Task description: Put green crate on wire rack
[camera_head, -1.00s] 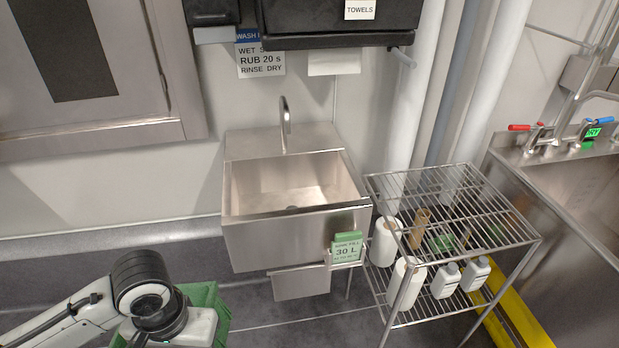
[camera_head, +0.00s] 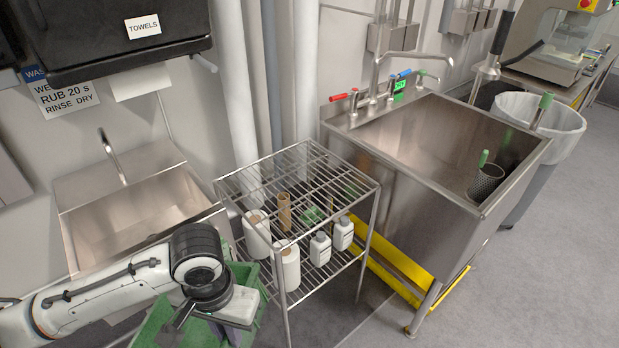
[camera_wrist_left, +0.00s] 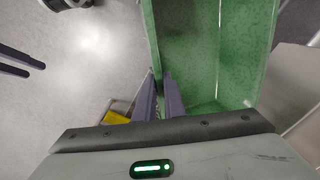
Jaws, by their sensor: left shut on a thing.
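The green crate (camera_head: 160,322) is at the bottom of the head view, partly hidden by my left arm. In the left wrist view its green wall (camera_wrist_left: 152,30) runs between the purple fingers of my left gripper (camera_wrist_left: 163,95), which is shut on that wall. The left gripper also shows low in the head view (camera_head: 232,325). The visible inside of the crate looks empty. The wire rack (camera_head: 322,172) stands just beyond and right of the crate, its top shelf bare. Two purple fingers at the left edge of the wrist view look like my right gripper (camera_wrist_left: 14,62), apart and empty.
The rack's lower shelf holds white rolls (camera_head: 287,266), a brown cylinder (camera_head: 285,211), white bottles (camera_head: 320,248) and a green item. A hand sink (camera_head: 150,215) stands left of the rack, a large steel sink (camera_head: 400,170) right. A yellow rail (camera_head: 395,262) lies low beside it.

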